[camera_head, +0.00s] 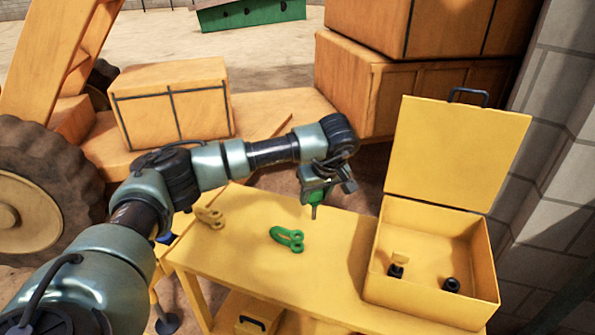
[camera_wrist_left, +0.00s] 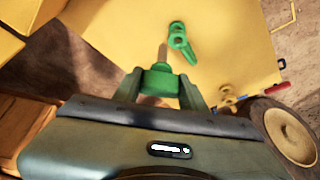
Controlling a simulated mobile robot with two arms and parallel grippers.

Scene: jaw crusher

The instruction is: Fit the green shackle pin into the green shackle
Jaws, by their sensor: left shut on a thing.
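The green shackle (camera_head: 289,239) lies on the yellow table, left of the open box. It also shows in the left wrist view (camera_wrist_left: 181,43). My left gripper (camera_head: 319,187) is above the table, a little right of the shackle, and shut on the green shackle pin (camera_head: 314,210). In the left wrist view the pin's green head (camera_wrist_left: 161,78) sits between the fingers and its greyish shaft points away from the gripper. The pin is apart from the shackle as far as I can tell. My right gripper is not in view.
The yellow table (camera_head: 320,275) has bare room around the shackle. A yellow shackle (camera_head: 210,217) lies at its left edge. A yellow box (camera_head: 430,299) with its lid up stands on the right, holding black parts (camera_head: 451,285). Large orange crates (camera_head: 430,95) stand behind.

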